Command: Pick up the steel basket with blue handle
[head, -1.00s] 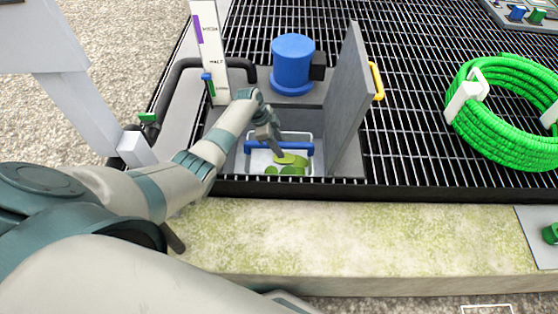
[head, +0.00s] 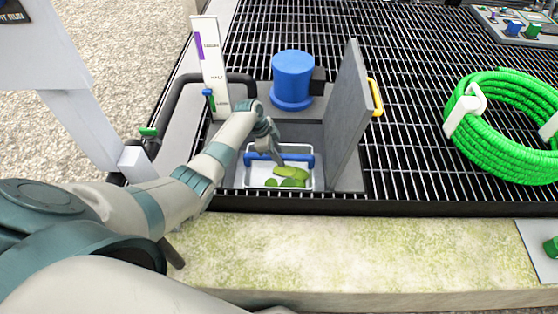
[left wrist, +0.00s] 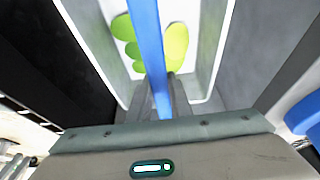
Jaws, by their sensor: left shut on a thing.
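The steel basket (head: 254,183) with its blue handle (head: 297,157) is in the recessed compartment at the near edge of the grating. Several green leaf-like pieces (head: 291,173) lie inside it. My left gripper (head: 277,158) reaches down over the basket and is shut on the blue handle. In the left wrist view the handle (left wrist: 148,45) runs between the fingers (left wrist: 164,98), with the basket (left wrist: 207,50) beneath. I cannot tell whether the basket rests on the floor below. My right gripper is not in view.
A raised grey hatch lid (head: 347,115) with a yellow handle (head: 375,97) stands just right of the basket. A blue cylinder (head: 292,78) stands behind it. A white level gauge (head: 210,65) and black pipe (head: 178,90) are at left. A green hose coil (head: 505,125) lies right on the grating.

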